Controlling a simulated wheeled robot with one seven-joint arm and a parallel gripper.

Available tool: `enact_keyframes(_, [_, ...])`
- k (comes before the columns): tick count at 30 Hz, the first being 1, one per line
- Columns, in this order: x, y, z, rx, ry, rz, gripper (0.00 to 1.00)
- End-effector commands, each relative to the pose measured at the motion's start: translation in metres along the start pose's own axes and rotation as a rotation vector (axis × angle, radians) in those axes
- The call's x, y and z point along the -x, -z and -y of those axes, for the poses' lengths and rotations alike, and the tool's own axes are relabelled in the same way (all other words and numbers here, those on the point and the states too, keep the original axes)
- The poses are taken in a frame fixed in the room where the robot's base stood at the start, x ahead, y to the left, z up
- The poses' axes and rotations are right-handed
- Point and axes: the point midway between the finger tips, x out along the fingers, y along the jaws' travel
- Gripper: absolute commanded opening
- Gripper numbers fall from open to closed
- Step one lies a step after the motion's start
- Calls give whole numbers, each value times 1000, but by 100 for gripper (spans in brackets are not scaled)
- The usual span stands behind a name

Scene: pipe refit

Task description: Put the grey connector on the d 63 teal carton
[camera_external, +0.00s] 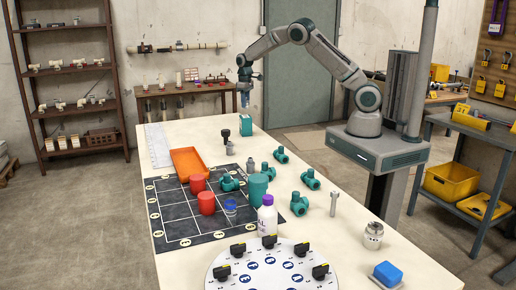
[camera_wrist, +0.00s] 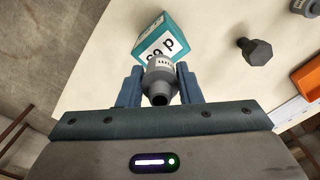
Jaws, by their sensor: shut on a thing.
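My gripper (camera_external: 245,98) points down over the near-wall end of the white table, just above the teal carton (camera_external: 245,126). In the wrist view my gripper (camera_wrist: 157,86) is shut on the grey connector (camera_wrist: 160,76), a stepped round piece with a small pale label. The teal carton (camera_wrist: 152,24) shows behind the connector with its white label reading "d 63" upside down. The connector overlaps the label's near edge in this view. In the external view the fingers hide most of the connector, and a gap shows between the fingertips and the carton.
A dark plug (camera_wrist: 257,51) stands right of the carton in the wrist view; it also shows in the external view (camera_external: 226,136). An orange tray (camera_external: 190,162), a black grid mat (camera_external: 176,222) with cups, and several teal fittings (camera_external: 281,155) lie farther along the table.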

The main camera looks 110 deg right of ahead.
Motion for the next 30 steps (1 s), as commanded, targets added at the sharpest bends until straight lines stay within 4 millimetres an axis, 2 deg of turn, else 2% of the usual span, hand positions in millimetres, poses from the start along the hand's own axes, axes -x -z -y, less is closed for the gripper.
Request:
enact_keyframes(9, [-36,0,1,1,0,2,10])
enact_keyframes(20, [-44,0,1,1,0,0,10])
enact_keyframes(21, [-43,0,1,1,0,0,37])
enact_keyframes(23, [-42,0,1,1,0,0,54])
enact_keyframes(30, [-42,0,1,1,0,0,54])
